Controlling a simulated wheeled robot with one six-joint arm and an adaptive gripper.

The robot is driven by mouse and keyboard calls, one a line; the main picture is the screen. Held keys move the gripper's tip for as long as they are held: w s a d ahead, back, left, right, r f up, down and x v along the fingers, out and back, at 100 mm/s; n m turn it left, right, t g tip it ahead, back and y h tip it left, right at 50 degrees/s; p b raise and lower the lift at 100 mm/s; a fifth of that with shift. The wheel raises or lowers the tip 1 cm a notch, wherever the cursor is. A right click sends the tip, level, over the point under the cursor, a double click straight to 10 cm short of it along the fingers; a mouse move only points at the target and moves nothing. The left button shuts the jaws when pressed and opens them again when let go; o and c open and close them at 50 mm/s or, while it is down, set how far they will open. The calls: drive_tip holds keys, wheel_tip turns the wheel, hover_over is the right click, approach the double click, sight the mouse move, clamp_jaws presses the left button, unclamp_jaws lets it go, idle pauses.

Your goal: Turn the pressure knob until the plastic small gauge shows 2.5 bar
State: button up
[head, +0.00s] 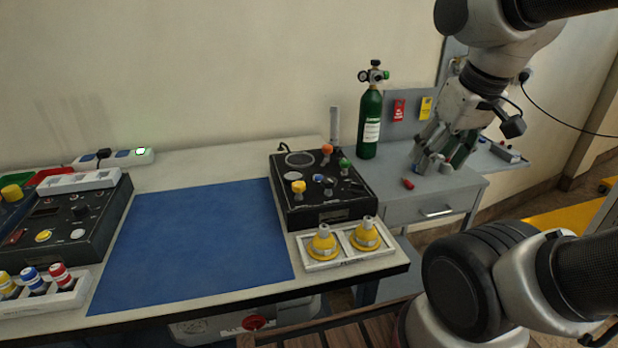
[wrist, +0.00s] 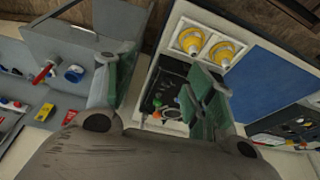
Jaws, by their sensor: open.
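My gripper (head: 437,163) hangs open and empty over the grey side cabinet, with its fingers pointing down. Its two spread fingers also show in the wrist view (wrist: 158,85). A black control box (head: 335,212) on the bench carries a yellow, a blue, an orange and a green knob and a round ring-like part (head: 299,159). I cannot tell which part is the pressure knob or the plastic small gauge, and no reading is legible. A green cylinder (head: 369,125) with a valve head (head: 374,76) stands left of my gripper. The right finger partly covers the black box in the wrist view.
A red-handled part (head: 408,183) lies on the grey cabinet (head: 400,210). Yellow cones (head: 322,243) stand in a white tray in front of the black box. A blue mat (head: 200,245) is clear. Another black panel (head: 75,225) stands at the left.

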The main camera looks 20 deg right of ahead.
sight(330, 180)
drive_tip(key=w+a+f+n+g, duration=0.1)
drive_tip(key=w+a+f+n, duration=0.1)
drive_tip(key=w+a, duration=0.2)
drive_tip(key=w+a+f+n+g, duration=0.1)
drive_tip(key=w+a+f+n, duration=0.1)
drive_tip(key=w+a, duration=0.3)
drive_tip(key=w+a+f+n+g, duration=0.1)
drive_tip(key=w+a, duration=0.3)
drive_tip(key=w, duration=0.5)
drive_tip(key=shift+w+a+f+n+g, duration=0.3)
drive_tip(key=shift+a+f+n, duration=0.1)
drive_tip(key=shift+f, duration=0.1)
drive_tip(key=shift+s+d+f, duration=0.1)
drive_tip(key=shift+s, duration=0.1)
wheel_tip(330, 180, down, 7)
drive_tip(key=shift+f, duration=0.2)
drive_tip(key=shift+c, duration=0.2)
